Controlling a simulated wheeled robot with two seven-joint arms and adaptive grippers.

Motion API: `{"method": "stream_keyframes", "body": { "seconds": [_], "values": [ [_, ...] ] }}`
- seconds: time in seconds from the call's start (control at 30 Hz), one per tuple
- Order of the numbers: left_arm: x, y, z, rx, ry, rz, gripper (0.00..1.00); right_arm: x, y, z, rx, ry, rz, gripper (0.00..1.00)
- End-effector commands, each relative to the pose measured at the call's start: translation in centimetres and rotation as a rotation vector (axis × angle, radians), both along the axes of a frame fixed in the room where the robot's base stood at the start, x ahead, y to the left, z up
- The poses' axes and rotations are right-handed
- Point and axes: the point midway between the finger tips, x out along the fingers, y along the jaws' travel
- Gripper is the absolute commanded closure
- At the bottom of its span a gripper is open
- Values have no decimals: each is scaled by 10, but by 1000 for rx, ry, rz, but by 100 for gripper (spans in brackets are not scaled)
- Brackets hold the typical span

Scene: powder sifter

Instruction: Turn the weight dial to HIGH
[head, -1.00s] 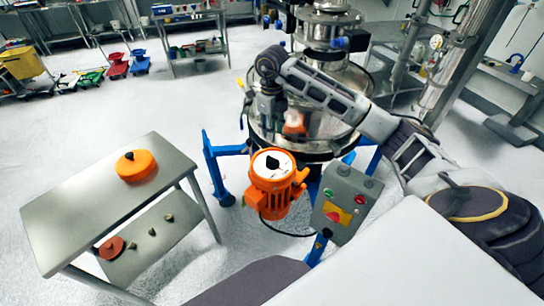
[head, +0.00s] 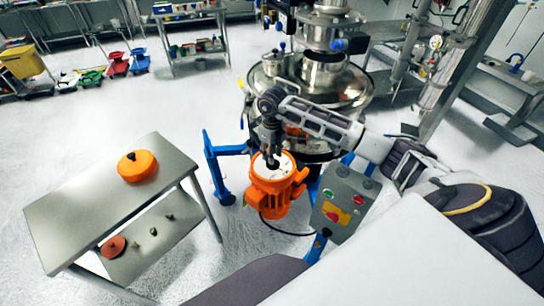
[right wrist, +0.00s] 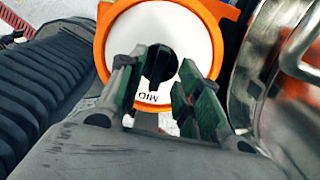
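The weight dial is a white round face (head: 284,167) with a black knob on top of the orange motor (head: 270,194). In the right wrist view the dial face (right wrist: 197,40) fills the upper middle, with the black knob (right wrist: 158,66) at its centre and the word MID readable below it. My right gripper (right wrist: 160,85) is open, its green-padded fingers on either side of the knob. In the head view the right gripper (head: 271,157) points down over the dial and covers part of it. Contact with the knob cannot be told. My left gripper is not in view.
The steel sifter (head: 320,85) stands just behind the motor on blue legs. A grey control box (head: 342,205) with buttons is to the right. A steel table (head: 75,205) with an orange lid (head: 137,166) is at left, with open floor behind it.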

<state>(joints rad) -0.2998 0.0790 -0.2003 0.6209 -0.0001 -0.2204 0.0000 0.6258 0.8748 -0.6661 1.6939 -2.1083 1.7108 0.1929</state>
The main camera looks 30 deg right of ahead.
Motion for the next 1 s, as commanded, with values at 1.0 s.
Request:
{"method": "stream_keyframes", "body": {
  "seconds": [1.0],
  "values": [
    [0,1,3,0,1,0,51,0,0,-21,0,0,1,100]
  ]
}}
